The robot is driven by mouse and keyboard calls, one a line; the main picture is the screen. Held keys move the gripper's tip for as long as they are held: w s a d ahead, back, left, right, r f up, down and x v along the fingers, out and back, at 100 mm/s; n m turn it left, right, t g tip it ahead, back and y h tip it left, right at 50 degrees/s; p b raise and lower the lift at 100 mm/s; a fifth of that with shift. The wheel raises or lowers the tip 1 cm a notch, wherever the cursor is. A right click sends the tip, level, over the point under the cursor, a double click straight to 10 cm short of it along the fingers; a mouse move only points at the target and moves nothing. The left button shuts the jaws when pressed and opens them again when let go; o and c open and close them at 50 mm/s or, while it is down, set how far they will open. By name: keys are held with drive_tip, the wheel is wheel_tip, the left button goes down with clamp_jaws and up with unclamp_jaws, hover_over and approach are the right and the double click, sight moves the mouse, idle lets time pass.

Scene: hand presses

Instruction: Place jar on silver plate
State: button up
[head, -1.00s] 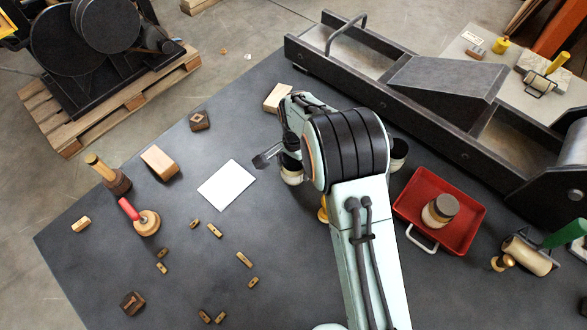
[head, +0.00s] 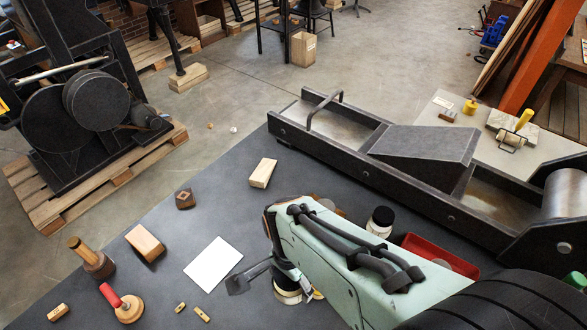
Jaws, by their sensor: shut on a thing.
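My gripper (head: 272,272) is low over the dark table, right of a flat pale rectangle (head: 213,264) that looks like the silver plate. The gripper is shut on a jar (head: 287,296) with a whitish body, mostly hidden behind my arm. I cannot tell whether the held jar touches the table. It is beside the plate, apart from it. A second jar with a black lid and white body (head: 379,222) stands further back to the right, next to the red tray.
A wooden block (head: 263,173), a small dark block (head: 185,199), another wooden block (head: 145,243) and a red-handled tool (head: 122,303) surround the plate. The red tray (head: 425,246) is partly behind my arm. A long dark press bed (head: 345,155) lines the back.

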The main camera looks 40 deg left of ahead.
drive_tip(key=s+a+n, duration=0.2)
drive_tip(key=s+a, duration=0.4)
drive_tip(key=s, duration=0.3)
hover_over(213, 280)
drive_tip(key=f, duration=0.9)
drive_tip(key=shift+s+d, duration=0.1)
drive_tip(key=shift+d, duration=0.25)
drive_tip(key=shift+a+f, duration=0.35)
drive_tip(key=shift+f, duration=1.55)
drive_tip(key=shift+f, duration=0.1)
drive_tip(key=o, duration=1.2)
drive_tip(key=shift+o, duration=0.2)
